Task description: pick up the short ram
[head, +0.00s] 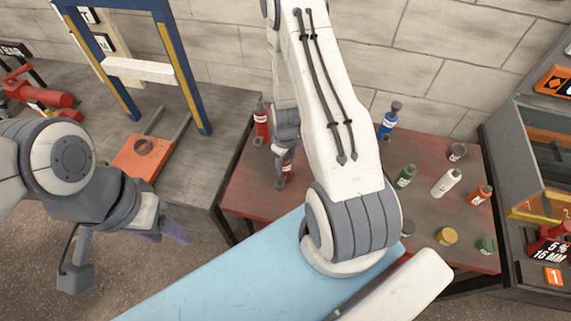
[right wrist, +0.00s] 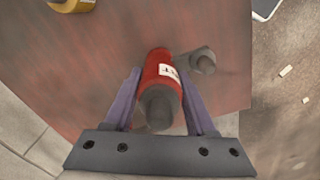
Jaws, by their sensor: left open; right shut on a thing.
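A red cylinder with a dark grey top and a white label, seemingly the short ram (right wrist: 160,72), stands between the purple fingers of my right gripper (right wrist: 158,105). The label is only partly visible and ends in a T. In the head view the red short ram (head: 287,170) shows partly below my right gripper (head: 284,160), which is shut on it above the red-brown table. I cannot tell whether its base touches the table. My left gripper (head: 165,233) is open and empty, over the floor at the lower left.
Another red cylinder (head: 262,122) stands behind the held one. A blue bottle (head: 388,123), white bottle (head: 446,183) and several small containers stand on the table (head: 440,220) to the right. A press frame (head: 196,90) stands on the left bench. My right arm hides the table's middle.

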